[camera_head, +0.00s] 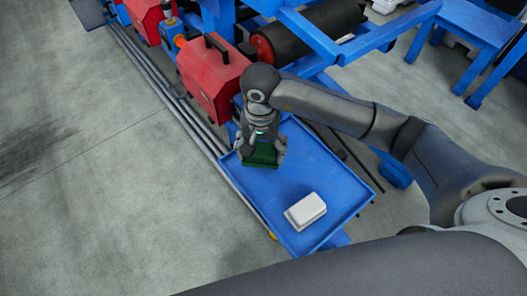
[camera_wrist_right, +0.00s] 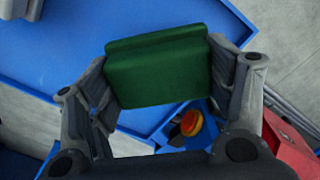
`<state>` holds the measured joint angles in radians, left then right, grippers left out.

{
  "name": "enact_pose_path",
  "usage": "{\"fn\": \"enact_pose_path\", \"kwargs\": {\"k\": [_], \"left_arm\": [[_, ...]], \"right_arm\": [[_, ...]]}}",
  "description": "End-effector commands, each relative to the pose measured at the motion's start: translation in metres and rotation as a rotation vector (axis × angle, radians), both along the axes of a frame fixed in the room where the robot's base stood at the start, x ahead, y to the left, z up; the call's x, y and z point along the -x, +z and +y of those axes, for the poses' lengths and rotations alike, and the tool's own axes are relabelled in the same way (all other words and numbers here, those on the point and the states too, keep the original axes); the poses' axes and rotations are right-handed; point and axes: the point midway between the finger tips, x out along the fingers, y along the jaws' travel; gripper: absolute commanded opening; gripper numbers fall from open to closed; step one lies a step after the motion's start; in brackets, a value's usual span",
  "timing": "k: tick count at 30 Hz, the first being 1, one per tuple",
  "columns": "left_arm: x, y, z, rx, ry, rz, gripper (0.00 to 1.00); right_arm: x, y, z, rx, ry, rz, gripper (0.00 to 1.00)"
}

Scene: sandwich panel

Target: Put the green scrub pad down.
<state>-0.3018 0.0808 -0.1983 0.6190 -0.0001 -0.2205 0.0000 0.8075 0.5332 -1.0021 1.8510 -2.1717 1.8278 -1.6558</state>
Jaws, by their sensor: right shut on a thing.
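The green scrub pad (camera_head: 262,156) is between the fingers of my right gripper (camera_head: 262,150), over the far left end of the blue tray (camera_head: 330,172). In the right wrist view the green scrub pad (camera_wrist_right: 158,70) spans the gap between both fingers of the right gripper (camera_wrist_right: 165,80), which are shut on its two ends. The blue tray (camera_wrist_right: 60,45) shows behind and below it. I cannot tell whether the pad touches the tray floor. My left gripper is not in view.
A white block (camera_head: 306,211) lies in the near part of the tray. The tray floor between it and the pad is clear. A red box with a black handle (camera_head: 212,78) stands beyond the tray's far end. A black roller (camera_head: 285,42) sits in the blue frame behind.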

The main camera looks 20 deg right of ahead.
Motion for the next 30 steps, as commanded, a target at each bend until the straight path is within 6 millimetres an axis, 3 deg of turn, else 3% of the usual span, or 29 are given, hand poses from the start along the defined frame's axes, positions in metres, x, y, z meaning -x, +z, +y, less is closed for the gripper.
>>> {"fn": "enact_pose_path", "kwargs": {"k": [6,13,25,26,30], "left_arm": [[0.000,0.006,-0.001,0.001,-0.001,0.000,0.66],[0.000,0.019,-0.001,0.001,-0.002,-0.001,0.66],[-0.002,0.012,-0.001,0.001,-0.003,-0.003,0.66],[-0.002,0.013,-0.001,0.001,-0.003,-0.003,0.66],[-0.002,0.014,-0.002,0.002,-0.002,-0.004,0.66]], "right_arm": [[-0.007,-0.016,-0.011,0.001,-0.001,0.004,0.47],[-0.006,-0.042,-0.008,-0.002,0.001,0.001,0.47],[-0.007,-0.048,-0.009,-0.001,0.002,-0.003,0.47],[-0.007,-0.047,-0.009,-0.001,0.002,-0.002,0.78],[-0.007,-0.046,-0.009,-0.001,0.002,-0.002,0.96]]}}
